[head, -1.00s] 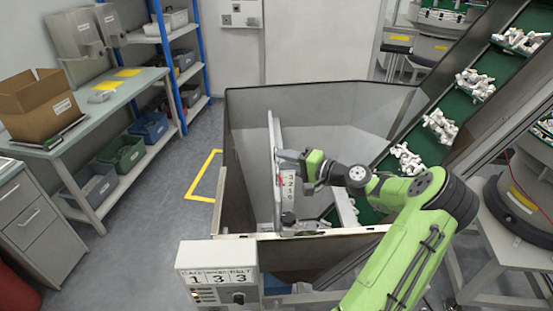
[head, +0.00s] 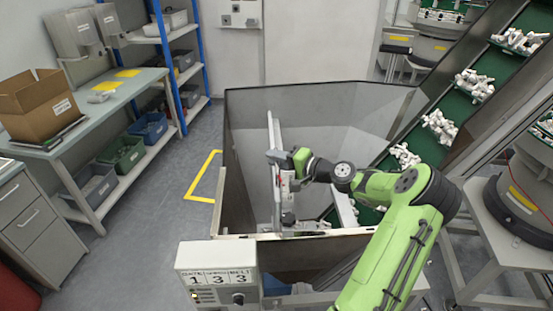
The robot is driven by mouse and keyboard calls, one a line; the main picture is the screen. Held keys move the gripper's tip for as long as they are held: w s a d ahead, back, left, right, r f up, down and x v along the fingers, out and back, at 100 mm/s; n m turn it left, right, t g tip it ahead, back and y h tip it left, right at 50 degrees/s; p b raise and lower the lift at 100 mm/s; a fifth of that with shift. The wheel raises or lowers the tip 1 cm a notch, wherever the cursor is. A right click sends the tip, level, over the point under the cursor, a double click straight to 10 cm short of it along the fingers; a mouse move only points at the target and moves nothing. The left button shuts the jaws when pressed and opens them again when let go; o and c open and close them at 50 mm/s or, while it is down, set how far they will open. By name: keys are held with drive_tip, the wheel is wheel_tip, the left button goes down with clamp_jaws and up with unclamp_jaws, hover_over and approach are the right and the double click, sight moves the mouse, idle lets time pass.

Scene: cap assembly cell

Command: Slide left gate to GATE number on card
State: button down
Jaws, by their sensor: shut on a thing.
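The left gate (head: 274,128) is a tall, narrow grey plate standing upright inside the hopper. My gripper (head: 273,157) reaches in from the right and is shut at the gate's upper part, seemingly on its handle, which the fingers hide. The number scale (head: 289,187) beside the gate is largely covered by my gripper, so its numbers and the gate's setting cannot be read.
The grey hopper (head: 325,97) surrounds the gate with high walls. The green belt (head: 440,124) with white caps slopes up at the right. A control box knob (head: 238,298) is below.

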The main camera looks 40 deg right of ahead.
drive_tip(key=shift+f+b, duration=0.8)
drive_tip(key=shift+f, duration=0.6)
drive_tip(key=shift+r, duration=0.1)
drive_tip(key=c, duration=1.1)
unclamp_jaws()
drive_tip(key=shift+c, duration=0.2)
drive_tip(key=p+v, duration=0.1)
drive_tip(key=v, duration=1.5)
